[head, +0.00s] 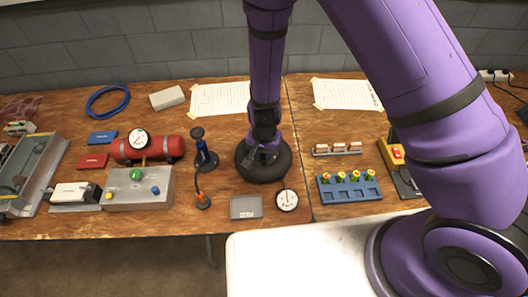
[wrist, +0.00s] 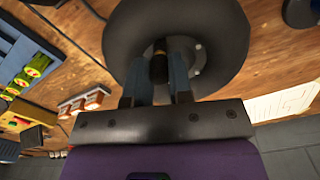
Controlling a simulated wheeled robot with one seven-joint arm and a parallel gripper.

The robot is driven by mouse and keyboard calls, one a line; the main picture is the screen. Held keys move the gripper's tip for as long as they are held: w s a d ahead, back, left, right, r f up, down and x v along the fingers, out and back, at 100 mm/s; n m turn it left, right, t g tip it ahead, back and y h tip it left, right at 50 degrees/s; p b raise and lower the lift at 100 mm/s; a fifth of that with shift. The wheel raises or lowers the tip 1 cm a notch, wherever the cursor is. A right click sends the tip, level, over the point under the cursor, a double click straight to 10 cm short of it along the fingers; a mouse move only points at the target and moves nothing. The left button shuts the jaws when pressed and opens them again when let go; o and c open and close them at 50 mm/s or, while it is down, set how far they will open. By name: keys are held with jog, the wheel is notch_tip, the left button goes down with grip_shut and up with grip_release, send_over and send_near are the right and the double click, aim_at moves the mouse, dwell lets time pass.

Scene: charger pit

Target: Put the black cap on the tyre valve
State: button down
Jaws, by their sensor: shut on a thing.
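The black tyre (head: 262,172) lies flat on the wooden table, and it fills the upper middle of the wrist view (wrist: 125,40). My gripper (head: 266,146) is over the tyre and points down at it. In the wrist view its two fingers (wrist: 161,62) are shut on the black cap (wrist: 159,70). A small yellowish band shows at the cap's far end, around where the tyre valve would be. I cannot tell whether the cap touches the valve. The cap and valve are hidden in the head view.
A small grey tray (head: 246,207) and a round gauge (head: 287,200) lie in front of the tyre. A blue pump (head: 205,155) stands to its left. A blue rack with several valves (head: 348,188) is to its right. Paper sheets lie behind.

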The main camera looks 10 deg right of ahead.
jog(key=shift+f, duration=0.3)
jog(key=c, duration=0.9)
grip_release()
jog(key=shift+c, duration=0.2)
notch_tip(320, 180, up, 11)
